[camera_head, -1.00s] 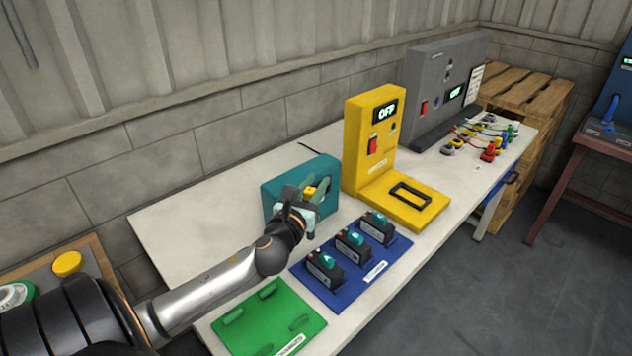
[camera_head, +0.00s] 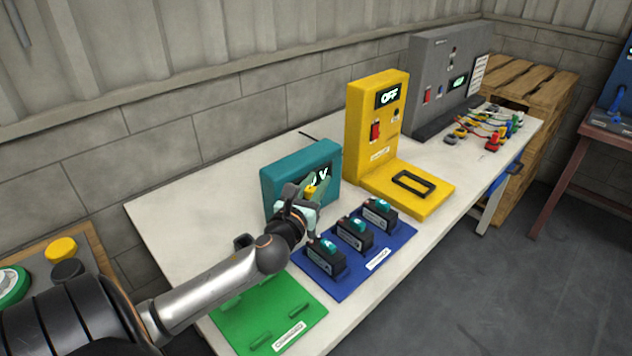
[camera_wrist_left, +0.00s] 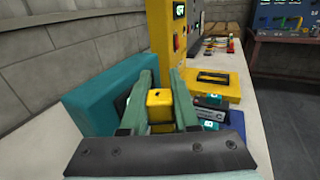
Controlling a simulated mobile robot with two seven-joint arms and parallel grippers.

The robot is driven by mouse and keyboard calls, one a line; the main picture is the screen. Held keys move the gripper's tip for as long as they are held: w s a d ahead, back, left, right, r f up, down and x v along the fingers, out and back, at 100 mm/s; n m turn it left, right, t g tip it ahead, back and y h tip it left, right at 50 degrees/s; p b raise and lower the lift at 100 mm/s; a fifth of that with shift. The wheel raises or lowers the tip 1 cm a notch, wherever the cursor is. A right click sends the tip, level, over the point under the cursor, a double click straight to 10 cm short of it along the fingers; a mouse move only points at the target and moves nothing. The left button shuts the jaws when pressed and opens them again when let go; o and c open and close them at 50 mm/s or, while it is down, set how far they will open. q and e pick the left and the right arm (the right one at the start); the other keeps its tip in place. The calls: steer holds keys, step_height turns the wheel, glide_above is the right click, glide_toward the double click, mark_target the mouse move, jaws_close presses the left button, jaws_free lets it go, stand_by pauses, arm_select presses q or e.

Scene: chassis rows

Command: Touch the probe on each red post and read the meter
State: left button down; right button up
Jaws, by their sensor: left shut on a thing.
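My left gripper (camera_head: 308,203) is shut on the yellow-topped probe (camera_head: 310,190), which also shows between the fingers in the left wrist view (camera_wrist_left: 159,100). The probe's tip is hidden. The teal meter (camera_head: 285,178) stands just behind the gripper. Its lit display is partly covered by the hand, with a "V" visible. Three dark battery packs with teal tops sit in a row on a blue mat (camera_head: 345,285): near (camera_head: 325,262), middle (camera_head: 355,237) and far (camera_head: 380,217). The gripper is above and behind the near pack. Contact with its post cannot be told. My right gripper is not in view.
A green mat (camera_head: 262,318) lies at the table's near end. A yellow tester (camera_head: 365,130) reading OFF stands beyond the meter, its yellow base reaching forward. A grey panel (camera_head: 425,75) and coloured plugs are farther back. White table (camera_head: 170,225) is bare at left.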

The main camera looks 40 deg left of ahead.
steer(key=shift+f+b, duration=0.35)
steer(key=shift+b, duration=0.1)
stand_by(0.6)
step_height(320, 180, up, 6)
steer(key=p, duration=0.6)
stand_by(0.3)
